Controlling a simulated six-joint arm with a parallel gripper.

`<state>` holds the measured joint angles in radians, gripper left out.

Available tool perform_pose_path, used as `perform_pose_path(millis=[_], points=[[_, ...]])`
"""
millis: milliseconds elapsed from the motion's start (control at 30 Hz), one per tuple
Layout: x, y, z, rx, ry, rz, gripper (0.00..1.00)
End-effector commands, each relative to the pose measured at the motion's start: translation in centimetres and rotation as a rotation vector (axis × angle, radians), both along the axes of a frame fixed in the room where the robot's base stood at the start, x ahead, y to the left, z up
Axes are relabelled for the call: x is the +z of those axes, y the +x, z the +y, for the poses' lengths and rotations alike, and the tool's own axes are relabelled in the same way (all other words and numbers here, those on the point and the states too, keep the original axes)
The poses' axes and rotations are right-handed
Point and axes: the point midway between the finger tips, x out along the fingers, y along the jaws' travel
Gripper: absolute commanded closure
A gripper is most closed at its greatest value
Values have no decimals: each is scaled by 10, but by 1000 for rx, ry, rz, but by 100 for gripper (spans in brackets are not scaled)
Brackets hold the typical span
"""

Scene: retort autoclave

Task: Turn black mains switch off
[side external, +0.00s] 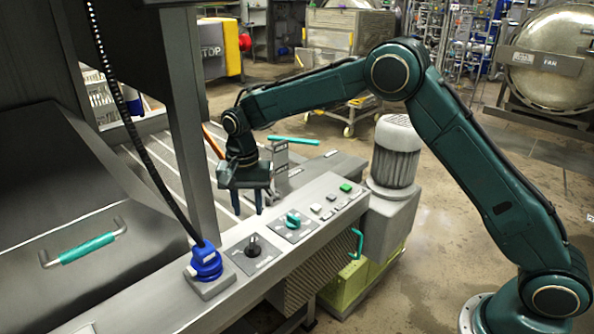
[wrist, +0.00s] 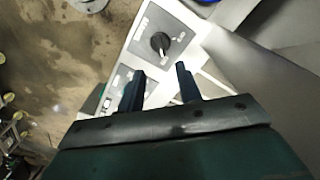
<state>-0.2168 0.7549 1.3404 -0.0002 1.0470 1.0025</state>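The black mains switch (side external: 253,246) is a rotary knob on a grey square plate on the sloping control panel. It also shows in the wrist view (wrist: 160,42), ahead of the fingertips, with its pointer at a slant. My gripper (side external: 248,205) hangs above the panel with its fingers pointing down, behind and above the switch and apart from it. In the wrist view my gripper (wrist: 160,72) has its two dark fingers spread, with nothing between them. The exact height over the panel is hard to tell.
A teal rotary knob (side external: 293,219) sits right of the black switch, with several buttons (side external: 330,206) beyond. A blue plug (side external: 206,262) with a black coiled cable stands close on the left. A grey upright post (side external: 188,130) rises behind. A teal handle (side external: 356,243) is on the panel's front.

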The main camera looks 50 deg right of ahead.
Motion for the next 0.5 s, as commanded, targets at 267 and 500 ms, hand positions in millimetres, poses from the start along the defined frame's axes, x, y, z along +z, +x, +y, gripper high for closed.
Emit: perform_pose_path(millis=[267,500], points=[[-44,-1,0,0,-1,4,65],[-79,-1,0,0,-1,2,65]])
